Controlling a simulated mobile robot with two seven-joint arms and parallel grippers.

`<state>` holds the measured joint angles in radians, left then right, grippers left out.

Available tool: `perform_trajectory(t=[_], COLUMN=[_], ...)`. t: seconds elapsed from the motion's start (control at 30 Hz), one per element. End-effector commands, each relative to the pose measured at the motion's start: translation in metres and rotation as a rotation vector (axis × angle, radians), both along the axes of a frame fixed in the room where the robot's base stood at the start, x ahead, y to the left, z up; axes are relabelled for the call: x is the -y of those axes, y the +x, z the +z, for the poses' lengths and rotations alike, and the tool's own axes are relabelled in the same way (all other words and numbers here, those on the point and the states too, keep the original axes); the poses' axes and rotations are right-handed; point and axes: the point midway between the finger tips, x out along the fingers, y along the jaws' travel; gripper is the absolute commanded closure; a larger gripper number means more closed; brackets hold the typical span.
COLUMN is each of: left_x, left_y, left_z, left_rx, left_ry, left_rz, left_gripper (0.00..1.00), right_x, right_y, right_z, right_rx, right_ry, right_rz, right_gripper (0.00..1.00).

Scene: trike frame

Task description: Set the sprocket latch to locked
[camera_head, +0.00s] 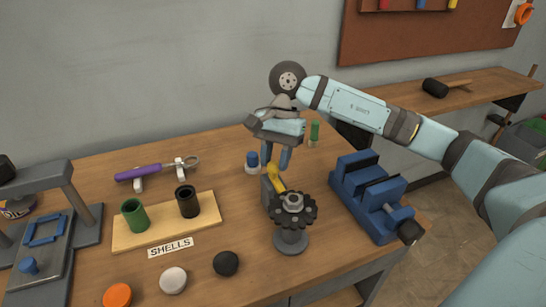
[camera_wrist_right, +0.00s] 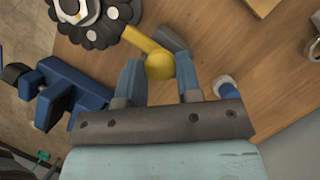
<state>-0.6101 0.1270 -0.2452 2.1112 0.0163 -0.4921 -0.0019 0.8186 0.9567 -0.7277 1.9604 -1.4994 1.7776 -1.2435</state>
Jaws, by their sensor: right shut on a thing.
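The sprocket (camera_head: 293,217) is a dark toothed wheel with a metal hub on a grey round stand, near the table's middle. In the right wrist view the sprocket (camera_wrist_right: 78,28) is at the top left. The yellow latch (camera_head: 274,174) runs from beside the sprocket to a rounded end. My right gripper (camera_head: 277,163) is over it from above. In the right wrist view the latch's rounded yellow end (camera_wrist_right: 160,66) is between the two fingers of the gripper (camera_wrist_right: 159,72), which is shut on it. A grey block stands beside the latch. My left gripper is not in view.
A blue vise (camera_head: 372,196) stands close on the right. A blue-capped bottle (camera_head: 252,163) is just left of the gripper. A wooden board (camera_head: 148,236) with two cups, a purple-handled tool (camera_head: 140,172) and several round knobs lie to the left.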

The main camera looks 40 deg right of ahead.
Motion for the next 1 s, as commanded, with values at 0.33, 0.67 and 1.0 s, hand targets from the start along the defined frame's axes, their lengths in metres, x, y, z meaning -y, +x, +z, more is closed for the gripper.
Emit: perform_trajectory(t=[0.33, 0.67, 1.0], left_x=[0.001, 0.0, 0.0], left_y=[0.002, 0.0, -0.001], left_z=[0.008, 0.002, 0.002], left_rx=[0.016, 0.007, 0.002], left_ry=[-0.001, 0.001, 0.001], left_rz=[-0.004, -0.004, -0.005], left_gripper=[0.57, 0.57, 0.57], right_x=[-0.001, -0.001, 0.016], right_y=[-0.004, -0.003, 0.008], right_z=[-0.001, 0.0, 0.049], right_rx=[-0.004, -0.001, 0.004], right_ry=[0.0, 0.001, 0.001], right_rz=[0.003, 0.001, -0.002], right_gripper=[0.52, 0.42, 0.42])
